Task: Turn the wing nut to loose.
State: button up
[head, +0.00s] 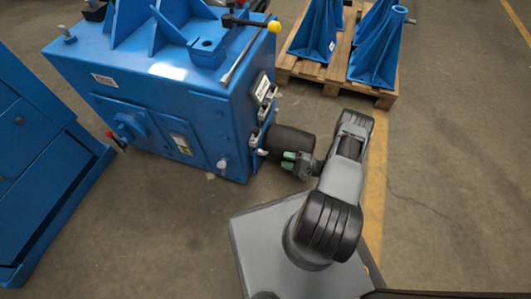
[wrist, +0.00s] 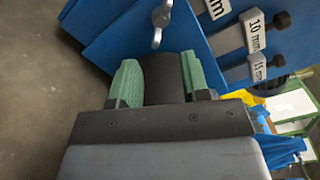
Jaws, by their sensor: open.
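The silver wing nut (wrist: 160,22) shows at the top of the wrist view, against a blue surface of the machine. It lies beyond my fingertips and apart from them. My gripper (wrist: 160,82) is open, with a green pad on each finger. A dark block shape shows between the pads; I cannot tell whether it touches them. In the head view my gripper (head: 291,160) is beside the lower right side of the blue machine (head: 165,95), close to a black cylinder (head: 290,142). The wing nut is too small to make out surely there.
Plates marked 10 mm (wrist: 255,27) and 15 mm (wrist: 257,70), with black knobs, are right of the wing nut. A lever with a yellow ball (head: 274,27) sticks out above. A wooden pallet (head: 335,78) with blue brackets stands behind. The floor at right is clear.

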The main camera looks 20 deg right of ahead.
aim_at(263, 152)
jog(key=b+x, duration=0.2)
jog(key=x, duration=0.7)
jog(key=shift+w+a, duration=0.2)
jog(key=shift+w, duration=0.05)
jog(key=shift+c, duration=0.2)
jog(key=c, duration=0.7)
jog(key=shift+o, duration=0.2)
jog(key=shift+n+b, duration=0.8)
jog(key=shift+n, duration=2.6)
